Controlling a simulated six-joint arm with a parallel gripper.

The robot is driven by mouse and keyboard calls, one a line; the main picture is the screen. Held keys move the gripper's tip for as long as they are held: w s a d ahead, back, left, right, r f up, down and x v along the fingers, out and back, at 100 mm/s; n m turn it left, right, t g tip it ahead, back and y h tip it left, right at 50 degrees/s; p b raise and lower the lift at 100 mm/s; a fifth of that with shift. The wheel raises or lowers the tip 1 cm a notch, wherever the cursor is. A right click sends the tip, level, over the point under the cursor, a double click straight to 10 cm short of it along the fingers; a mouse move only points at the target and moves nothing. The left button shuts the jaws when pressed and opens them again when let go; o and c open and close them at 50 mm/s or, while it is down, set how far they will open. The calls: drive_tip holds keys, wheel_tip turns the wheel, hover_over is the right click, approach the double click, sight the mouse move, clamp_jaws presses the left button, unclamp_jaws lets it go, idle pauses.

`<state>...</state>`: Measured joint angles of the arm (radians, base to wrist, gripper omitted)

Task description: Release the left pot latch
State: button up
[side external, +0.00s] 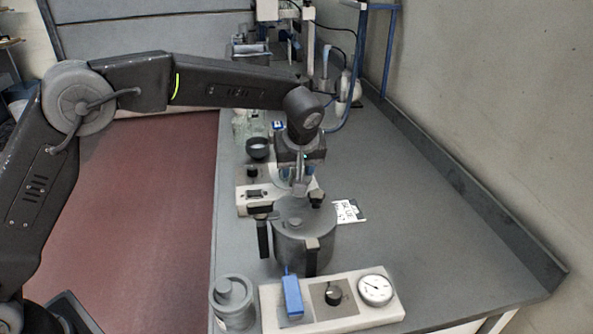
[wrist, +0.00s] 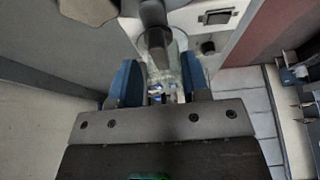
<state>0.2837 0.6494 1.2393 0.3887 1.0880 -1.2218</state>
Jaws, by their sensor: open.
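The dark grey pot (side external: 302,232) stands upright on the bench with a lid on top. A black latch (side external: 262,236) hangs down its left side, and another black latch (side external: 312,252) is on the side facing the camera. My gripper (side external: 299,184) points down just above the back of the lid, apart from the left latch. In the wrist view my gripper (wrist: 158,82) has its two blue fingers spread apart. A dark bar-like part (wrist: 155,28) and something clear show between and beyond them; I cannot tell whether the fingers touch anything.
A white control panel (side external: 350,313) with a blue lever, knob and gauge lies in front of the pot. A grey lidded canister (side external: 234,308) stands at its left. A white switch box (side external: 245,203) sits behind the pot.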

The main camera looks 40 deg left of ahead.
drive_tip(key=shift+x, duration=0.85)
clamp_jaws()
